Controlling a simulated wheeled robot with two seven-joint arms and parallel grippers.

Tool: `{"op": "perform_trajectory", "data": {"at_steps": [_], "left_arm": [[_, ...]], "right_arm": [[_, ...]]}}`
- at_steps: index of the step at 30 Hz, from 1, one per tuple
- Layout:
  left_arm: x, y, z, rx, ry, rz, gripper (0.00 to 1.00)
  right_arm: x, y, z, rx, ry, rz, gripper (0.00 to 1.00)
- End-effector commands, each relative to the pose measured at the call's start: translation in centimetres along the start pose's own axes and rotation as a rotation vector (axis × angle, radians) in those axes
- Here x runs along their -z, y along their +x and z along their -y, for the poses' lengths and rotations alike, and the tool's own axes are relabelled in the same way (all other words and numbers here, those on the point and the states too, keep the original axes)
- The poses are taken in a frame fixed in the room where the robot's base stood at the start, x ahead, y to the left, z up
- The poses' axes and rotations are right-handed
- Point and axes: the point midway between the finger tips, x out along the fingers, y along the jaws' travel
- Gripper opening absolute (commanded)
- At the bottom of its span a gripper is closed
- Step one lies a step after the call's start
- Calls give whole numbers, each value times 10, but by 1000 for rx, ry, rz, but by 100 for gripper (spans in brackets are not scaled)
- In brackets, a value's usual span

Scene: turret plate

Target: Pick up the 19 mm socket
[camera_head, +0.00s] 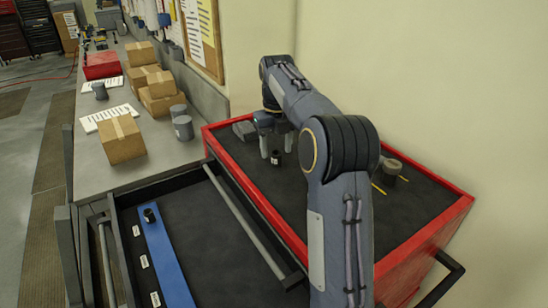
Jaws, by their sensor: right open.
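A small dark cylinder (276,158), which looks like a socket with a pale mark, stands on the dark top of the red tool cart. My right gripper (276,151) is right over it with its fingers apart, pointing down, one to each side in the picture. I cannot tell whether they touch it. Another small dark socket (149,215) sits at the far end of a blue rail (165,255) in the open drawer. Size markings are too small to read. My left gripper is out of view.
The cart's raised red rim (255,196) surrounds the top. Cardboard boxes (121,140) and grey cups (183,127) stand on the workbench.

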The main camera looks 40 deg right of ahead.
Motion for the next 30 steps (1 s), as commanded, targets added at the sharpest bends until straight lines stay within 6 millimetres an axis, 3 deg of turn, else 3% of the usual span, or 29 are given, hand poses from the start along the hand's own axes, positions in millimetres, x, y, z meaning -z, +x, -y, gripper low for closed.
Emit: {"op": "perform_trajectory", "data": {"at_steps": [6, 13, 24, 30], "left_arm": [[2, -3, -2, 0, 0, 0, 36], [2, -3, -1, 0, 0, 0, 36], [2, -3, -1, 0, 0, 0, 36], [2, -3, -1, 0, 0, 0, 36]], "right_arm": [[0, 23, 0, -1, 0, 0, 53], [0, 24, 0, -1, 0, 1, 53], [0, 24, 0, -1, -1, 1, 4], [0, 23, 0, -1, -1, 2, 4]]}}
